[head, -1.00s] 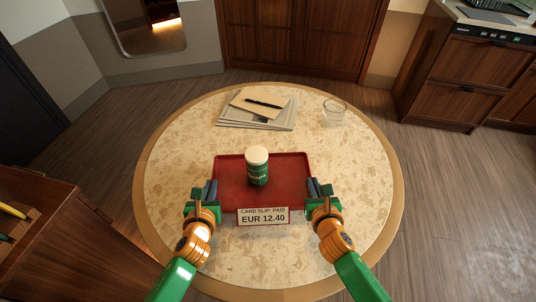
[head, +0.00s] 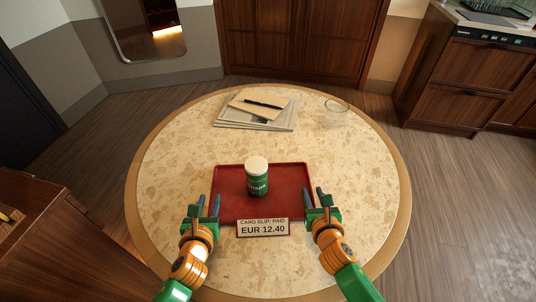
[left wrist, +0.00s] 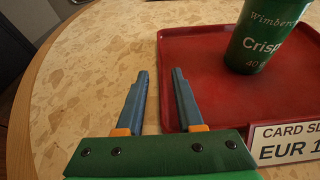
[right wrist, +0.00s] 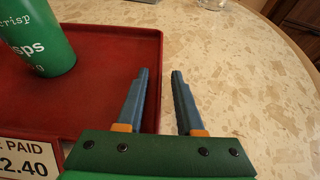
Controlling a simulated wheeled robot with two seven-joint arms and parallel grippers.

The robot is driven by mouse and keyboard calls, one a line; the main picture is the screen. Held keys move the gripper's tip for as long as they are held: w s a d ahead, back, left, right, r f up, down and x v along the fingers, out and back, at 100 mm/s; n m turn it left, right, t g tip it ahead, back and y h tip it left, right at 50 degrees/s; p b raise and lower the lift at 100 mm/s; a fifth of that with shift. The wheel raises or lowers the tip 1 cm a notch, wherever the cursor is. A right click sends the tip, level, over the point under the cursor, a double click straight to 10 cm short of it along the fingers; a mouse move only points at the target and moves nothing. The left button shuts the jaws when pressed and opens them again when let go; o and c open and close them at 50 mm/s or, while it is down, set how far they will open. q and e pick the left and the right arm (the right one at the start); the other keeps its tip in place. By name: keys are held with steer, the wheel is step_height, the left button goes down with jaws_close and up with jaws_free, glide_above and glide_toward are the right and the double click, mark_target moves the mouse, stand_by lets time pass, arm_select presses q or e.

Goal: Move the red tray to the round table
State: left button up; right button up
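The red tray (head: 288,179) lies flat on the round table (head: 370,180), near its front half. A green can with a white lid (head: 257,178) stands upright on it. A sign reading "CARD SLIP: PAID EUR 12.40" (head: 263,228) is at the tray's front side. My left gripper (head: 208,198) is at the tray's left edge and my right gripper (head: 314,192) at its right edge. In both wrist views the fingers are apart, with the tray edge showing between them and no grip on it. Whether any finger touches the tray is unclear.
Newspapers (head: 228,119) with an envelope and pen lie at the back of the table. A clear glass (head: 335,112) stands at the back right. A wooden cabinet (head: 60,245) is at left. The table sides are clear.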

arm_select(q)
steer(key=v, duration=0.9)
steer(key=shift+s+r, duration=0.1)
steer(key=shift+s, duration=0.3)
arm_select(e)
steer(key=shift+s, duration=0.1)
arm_select(q)
steer(key=shift+s+r, duration=0.1)
arm_select(e)
steer(key=shift+s+r, duration=0.1)
steer(key=shift+s, duration=0.15)
steer(key=v, duration=1.1)
steer(key=shift+s+r, duration=0.1)
steer(key=shift+s, duration=0.2)
arm_select(q)
steer(key=shift+s, duration=0.1)
